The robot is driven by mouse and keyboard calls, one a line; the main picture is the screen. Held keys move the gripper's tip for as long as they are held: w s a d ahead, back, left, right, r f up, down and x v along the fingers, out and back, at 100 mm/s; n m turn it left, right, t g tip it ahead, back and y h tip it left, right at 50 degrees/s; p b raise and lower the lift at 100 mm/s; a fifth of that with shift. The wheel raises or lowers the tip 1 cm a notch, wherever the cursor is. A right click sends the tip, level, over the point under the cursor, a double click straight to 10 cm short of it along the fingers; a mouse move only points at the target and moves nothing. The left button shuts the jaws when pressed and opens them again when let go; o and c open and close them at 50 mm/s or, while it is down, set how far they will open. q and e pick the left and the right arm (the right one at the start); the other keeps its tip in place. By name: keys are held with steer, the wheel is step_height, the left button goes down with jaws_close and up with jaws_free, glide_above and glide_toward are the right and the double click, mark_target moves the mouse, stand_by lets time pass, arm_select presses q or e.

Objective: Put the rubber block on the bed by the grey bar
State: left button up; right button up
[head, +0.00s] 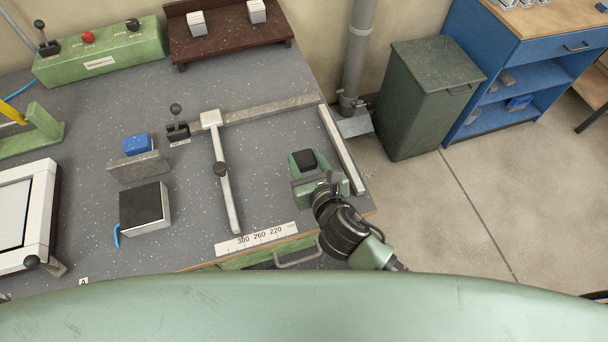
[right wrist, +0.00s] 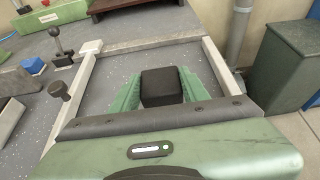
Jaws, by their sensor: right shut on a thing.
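The black rubber block (head: 304,160) is between the fingers of my right gripper (head: 306,168), over the right part of the bench bed (head: 265,150). In the right wrist view the block (right wrist: 161,86) sits between the two green fingers, which are shut on it. A pale grey bar (head: 342,150) runs along the bed's right edge, close to the right of the gripper. Another grey bar (head: 225,180) with a dark knob lies to the left, and a grey rail (head: 270,108) runs along the back. I cannot tell whether the block touches the bed. My left gripper is not in view.
A printed scale (head: 257,240) lies at the bed's front. A blue block (head: 137,144), a grey plate (head: 140,167) and a black-topped block (head: 145,207) are at left. A lever (head: 177,125) stands near the rail. The bed between the bars is otherwise clear.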

mark_target(306, 168)
step_height(306, 168, down, 3)
steer(key=shift+w+f, duration=0.1)
steer(key=shift+f, duration=0.75)
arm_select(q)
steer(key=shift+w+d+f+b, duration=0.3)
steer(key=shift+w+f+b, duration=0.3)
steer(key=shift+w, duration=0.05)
arm_select(e)
steer(key=shift+f, duration=1.6)
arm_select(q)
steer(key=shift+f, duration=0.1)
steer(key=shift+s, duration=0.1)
arm_select(e)
steer(key=o, duration=1.4)
steer(key=shift+f, duration=0.15)
steer(key=shift+s+d+r, duration=0.1)
steer(key=shift+s+r, duration=0.15)
arm_select(q)
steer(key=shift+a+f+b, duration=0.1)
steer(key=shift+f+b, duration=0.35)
steer(key=shift+b, duration=0.05)
arm_select(e)
steer(key=v, duration=1.1)
steer(key=shift+s+r, duration=0.15)
steer(key=shift+s, duration=0.1)
